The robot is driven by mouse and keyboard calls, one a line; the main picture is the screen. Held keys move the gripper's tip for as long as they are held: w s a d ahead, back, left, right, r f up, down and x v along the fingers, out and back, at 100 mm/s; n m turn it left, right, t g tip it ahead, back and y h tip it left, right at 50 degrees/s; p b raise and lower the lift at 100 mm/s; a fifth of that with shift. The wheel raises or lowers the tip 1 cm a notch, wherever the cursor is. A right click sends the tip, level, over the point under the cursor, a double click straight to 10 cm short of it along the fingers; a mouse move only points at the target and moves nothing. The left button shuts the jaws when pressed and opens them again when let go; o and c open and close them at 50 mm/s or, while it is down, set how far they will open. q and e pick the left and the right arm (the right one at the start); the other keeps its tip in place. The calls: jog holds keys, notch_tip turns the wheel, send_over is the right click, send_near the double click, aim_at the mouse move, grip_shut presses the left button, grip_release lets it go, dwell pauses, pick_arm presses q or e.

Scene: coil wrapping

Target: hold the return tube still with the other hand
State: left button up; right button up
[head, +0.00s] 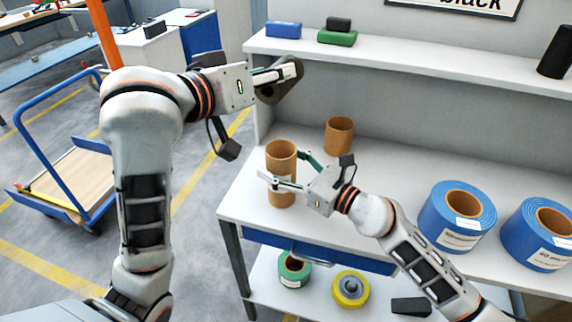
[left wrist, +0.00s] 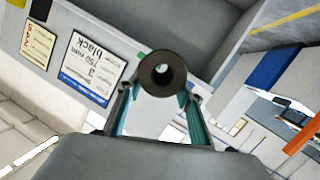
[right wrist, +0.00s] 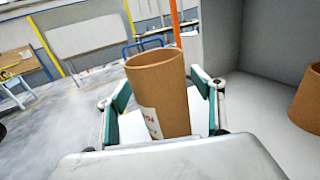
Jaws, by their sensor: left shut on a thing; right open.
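A brown cardboard tube (head: 281,160) with a white label stands upright near the left end of the white worktable. My right gripper (head: 287,172) is open, with its fingers on either side of this tube. The right wrist view shows the tube (right wrist: 158,90) between the two fingers, with a gap visible at the right finger. A second brown tube (head: 339,135) stands behind it, so I cannot tell which is the return tube. My left gripper (head: 288,74) is shut on a dark hollow piece (head: 281,88), raised above the table's left end. The piece's round hole (left wrist: 163,75) faces the left wrist camera.
Two blue rolls (head: 457,218) with brown cores stand on the right of the worktable (head: 385,165). A shelf (head: 430,68) above carries blue, green and black items. A green roll (head: 294,270) and a yellow roll (head: 350,288) lie on the lower shelf. A blue cart (head: 60,180) stands left.

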jog(key=c, duration=1.2)
pick_arm(q)
notch_tip(320, 180, down, 13)
dwell(1.0)
jog(key=o, duration=1.3)
jog(key=v, duration=0.7)
jog(key=shift+s, duration=0.25)
jog(key=shift+o, duration=0.6)
jog(key=shift+a, duration=0.1)
